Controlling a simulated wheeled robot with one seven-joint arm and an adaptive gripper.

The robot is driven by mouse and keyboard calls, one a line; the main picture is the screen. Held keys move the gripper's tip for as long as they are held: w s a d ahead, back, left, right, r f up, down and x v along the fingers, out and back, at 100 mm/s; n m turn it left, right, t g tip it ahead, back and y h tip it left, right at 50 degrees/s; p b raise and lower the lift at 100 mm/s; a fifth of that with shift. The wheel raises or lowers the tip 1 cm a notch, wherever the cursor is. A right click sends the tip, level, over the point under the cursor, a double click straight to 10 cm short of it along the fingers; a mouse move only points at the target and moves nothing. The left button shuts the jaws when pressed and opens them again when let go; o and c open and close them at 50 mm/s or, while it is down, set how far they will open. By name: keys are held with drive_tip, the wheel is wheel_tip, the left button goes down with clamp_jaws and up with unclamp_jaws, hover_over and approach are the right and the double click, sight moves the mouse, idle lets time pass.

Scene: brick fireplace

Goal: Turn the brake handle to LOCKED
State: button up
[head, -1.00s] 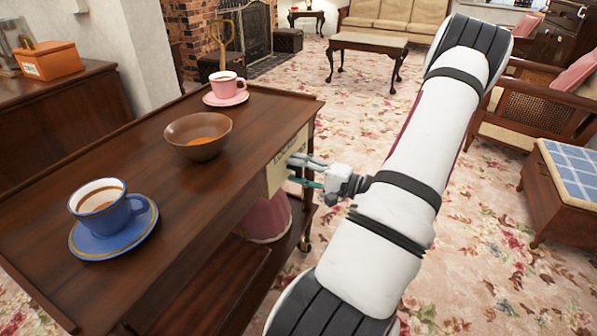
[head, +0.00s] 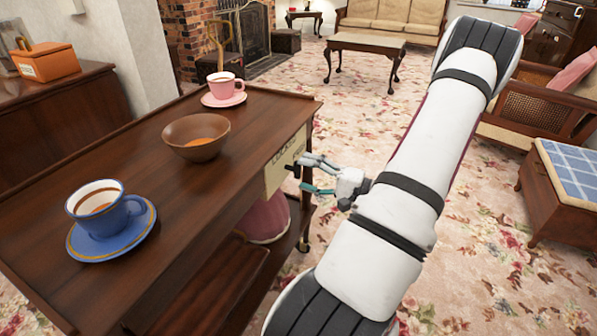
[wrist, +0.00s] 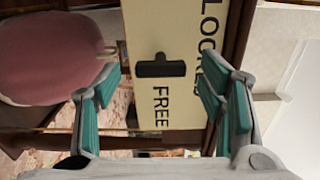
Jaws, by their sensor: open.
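The brake handle (wrist: 160,69) is a small black bar on a cream label plate (wrist: 140,30) at the trolley's end. In the wrist view it lies crosswise just above the word FREE, with LOCKED higher and to the right. I cannot tell which word it points to. In the head view the plate (head: 276,176) faces right, and the handle shows as a dark bit at the fingertips. My gripper (head: 308,174) is open in front of the plate. In the wrist view its teal-padded fingers (wrist: 157,80) stand either side of the handle, apart from it.
The dark wooden trolley (head: 110,165) carries a blue cup (head: 103,212) on a saucer, a brown bowl (head: 196,140) and a pink cup (head: 226,87) on a saucer. A pink rounded object (head: 266,220) sits below its top.

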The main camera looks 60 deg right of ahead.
drive_tip(key=s, duration=0.8)
drive_tip(key=shift+s+d, duration=0.25)
drive_tip(key=shift+d, duration=0.1)
